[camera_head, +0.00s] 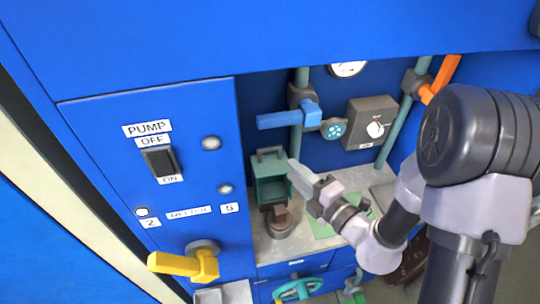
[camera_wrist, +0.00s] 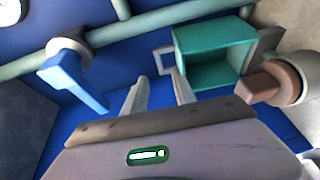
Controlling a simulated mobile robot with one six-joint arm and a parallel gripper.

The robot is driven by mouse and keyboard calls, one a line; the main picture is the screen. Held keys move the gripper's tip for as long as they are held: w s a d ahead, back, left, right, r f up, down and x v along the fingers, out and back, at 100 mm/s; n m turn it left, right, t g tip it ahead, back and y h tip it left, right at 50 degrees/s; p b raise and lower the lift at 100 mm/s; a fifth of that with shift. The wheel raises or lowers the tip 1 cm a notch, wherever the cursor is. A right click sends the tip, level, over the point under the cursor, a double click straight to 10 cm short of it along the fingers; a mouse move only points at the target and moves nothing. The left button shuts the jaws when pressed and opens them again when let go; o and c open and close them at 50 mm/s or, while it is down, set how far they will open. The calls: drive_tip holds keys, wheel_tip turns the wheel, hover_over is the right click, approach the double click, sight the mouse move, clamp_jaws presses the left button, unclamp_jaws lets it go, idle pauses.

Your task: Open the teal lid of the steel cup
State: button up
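The teal lid (camera_head: 271,188) is a hollow square box shape, standing raised at the back of the steel cup (camera_head: 279,231), with its hollow side facing out. A brown block (camera_head: 280,215) sits at the cup's mouth. In the wrist view the lid (camera_wrist: 212,54) is at upper right, with a grey loop handle (camera_wrist: 163,63) on its left end. The cup (camera_wrist: 300,70) and brown block (camera_wrist: 266,86) are right of it. My gripper (camera_wrist: 158,88) is open and empty; its fingertips are close to the handle. In the head view my gripper (camera_head: 295,168) is right of the lid.
A blue-handled valve (camera_head: 290,115) on a pipe is above, a grey knob box (camera_head: 371,122) upper right, and an orange lever (camera_head: 440,78) further right. A green mat (camera_head: 325,230) lies on the shelf right of the cup. The pump panel (camera_head: 150,200) stands left.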

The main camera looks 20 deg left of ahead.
sight(271, 150)
drive_tip(key=b+x, duration=0.2)
drive_tip(key=x, duration=0.9)
drive_tip(key=shift+w+a+r, duration=0.1)
drive_tip(key=shift+w+a, duration=0.1)
clamp_jaws()
idle(0.9)
